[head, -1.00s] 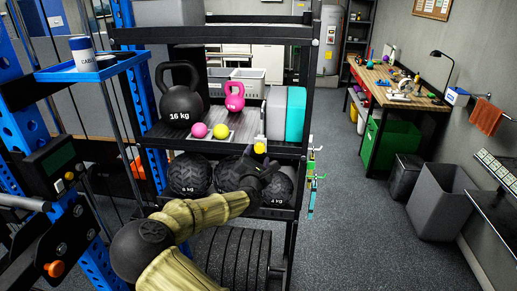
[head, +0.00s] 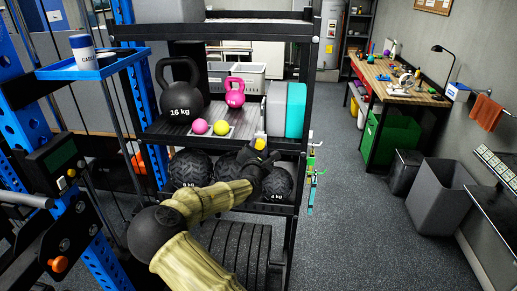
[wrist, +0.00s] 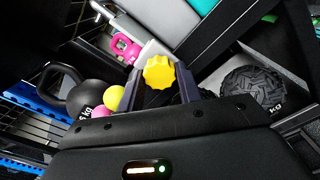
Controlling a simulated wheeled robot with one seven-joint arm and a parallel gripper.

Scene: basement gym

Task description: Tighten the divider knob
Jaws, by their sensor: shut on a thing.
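The divider knob (wrist: 159,73) is yellow and lobed. In the wrist view it sits between the two fingers of my gripper (wrist: 160,92), which are shut on it. In the head view the knob (head: 260,144) shows as a small yellow spot at the front edge of the middle shelf, just above my gripper (head: 262,155). The knob's stem is hidden by my gripper.
A black 16 kg kettlebell (head: 182,98), a pink kettlebell (head: 235,92), a pink ball (head: 200,127) and a yellow ball (head: 221,127) rest on the middle shelf. Textured medicine balls (head: 189,168) sit on the shelf below. The floor (head: 350,220) right of the rack is clear.

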